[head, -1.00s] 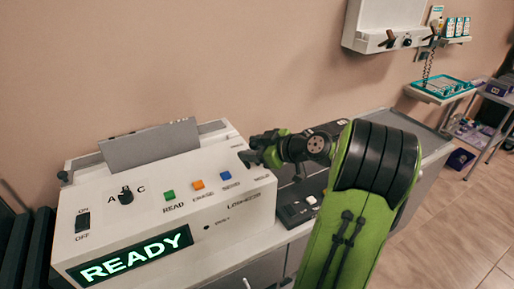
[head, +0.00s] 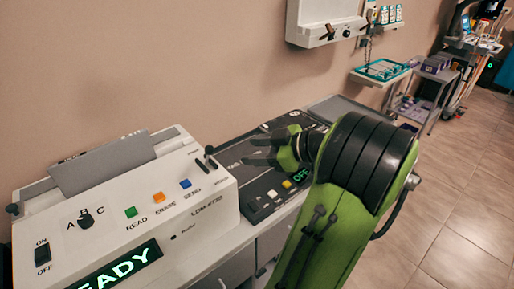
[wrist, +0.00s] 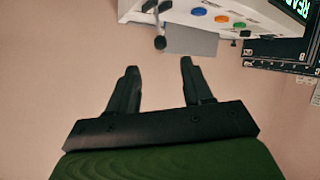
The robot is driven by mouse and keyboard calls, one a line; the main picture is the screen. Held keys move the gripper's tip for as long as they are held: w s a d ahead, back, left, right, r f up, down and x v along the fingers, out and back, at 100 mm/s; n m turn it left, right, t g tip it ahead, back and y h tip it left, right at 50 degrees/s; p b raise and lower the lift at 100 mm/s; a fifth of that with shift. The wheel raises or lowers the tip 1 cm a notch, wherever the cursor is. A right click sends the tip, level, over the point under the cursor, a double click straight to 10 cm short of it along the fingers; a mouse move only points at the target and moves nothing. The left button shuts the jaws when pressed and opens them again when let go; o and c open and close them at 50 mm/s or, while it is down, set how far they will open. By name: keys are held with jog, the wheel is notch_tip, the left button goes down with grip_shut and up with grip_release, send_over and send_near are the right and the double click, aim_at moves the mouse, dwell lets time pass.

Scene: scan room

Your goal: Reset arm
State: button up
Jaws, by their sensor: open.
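My green arm reaches up from the lower right in the head view. My gripper (head: 262,151) is open and empty, its dark fingers pointing left above the black control panel, to the right of the white reader machine. In the wrist view my gripper (wrist: 158,82) shows two dark fingers spread apart with only the beige wall between and behind them. The white machine (head: 205,222) has a knob, green, orange and blue buttons, and a lit display partly cut off by the frame edge. It also shows at the top of the wrist view (wrist: 265,18).
The black panel (head: 262,177) with small buttons and a lit "OFF" text lies beside the machine. A wall unit (head: 325,32) hangs above. The floor at right is clear.

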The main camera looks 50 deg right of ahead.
dwell(0.3)
jog(key=w+a+r+g+p, duration=0.1)
jog(key=w+a+g+p, duration=0.15)
jog(key=a, duration=0.65)
jog(key=w+a+r+g+p, duration=0.1)
jog(key=w+a+g, duration=0.25)
jog(key=a, duration=0.45)
jog(key=s+a+r+m+g+h+p, duration=0.1)
jog(key=s+a+m+p, duration=0.3)
jog(key=s+a, duration=0.6)
jog(key=shift+s+a+r+m+h, duration=0.2)
jog(key=shift+s+r+m+h, duration=0.4)
jog(key=shift+s, duration=0.65)
